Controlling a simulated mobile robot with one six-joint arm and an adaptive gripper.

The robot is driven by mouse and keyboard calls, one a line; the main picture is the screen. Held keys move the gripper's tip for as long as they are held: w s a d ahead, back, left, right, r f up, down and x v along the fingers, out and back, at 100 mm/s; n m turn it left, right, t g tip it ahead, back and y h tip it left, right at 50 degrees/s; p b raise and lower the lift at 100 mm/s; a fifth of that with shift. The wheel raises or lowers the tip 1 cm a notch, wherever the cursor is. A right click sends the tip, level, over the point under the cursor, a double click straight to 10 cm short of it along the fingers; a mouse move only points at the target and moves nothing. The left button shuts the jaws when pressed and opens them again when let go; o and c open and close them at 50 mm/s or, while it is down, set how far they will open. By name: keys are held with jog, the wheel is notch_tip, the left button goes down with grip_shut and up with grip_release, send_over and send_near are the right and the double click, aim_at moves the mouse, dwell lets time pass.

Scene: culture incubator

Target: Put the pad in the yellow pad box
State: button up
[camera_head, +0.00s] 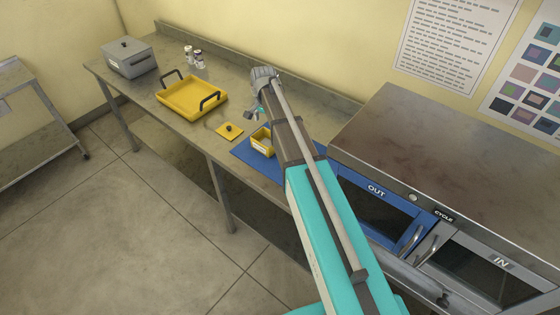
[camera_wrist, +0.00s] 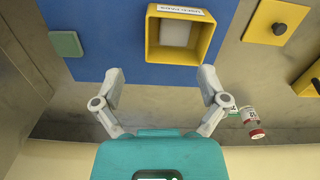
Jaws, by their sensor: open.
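The yellow box (camera_wrist: 153,36) with a white label stands on the blue mat (camera_wrist: 100,25). Its open top shows a pale grey inside; I cannot tell whether that is a bare floor or contents. The yellow box also shows in the head view (camera_head: 258,144), beside my arm. A flat green square pad (camera_wrist: 66,44) lies on the mat, left of the box in the wrist view. My arm hides that area in the head view. My gripper (camera_wrist: 161,73) is open and empty, its fingers apart, over the mat edge near the box, with the pad off to its left.
A yellow lid with a black knob (camera_head: 229,130) lies beside the mat. Beyond are a yellow tray (camera_head: 208,110), small bottles (camera_head: 199,62) and a grey lidded box (camera_head: 130,62). The incubator (camera_head: 440,140), with OUT and IN doors, stands at right.

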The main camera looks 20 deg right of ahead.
jog(key=s+n, duration=0.9)
jog(key=s, duration=1.6)
jog(key=shift+s, duration=0.2)
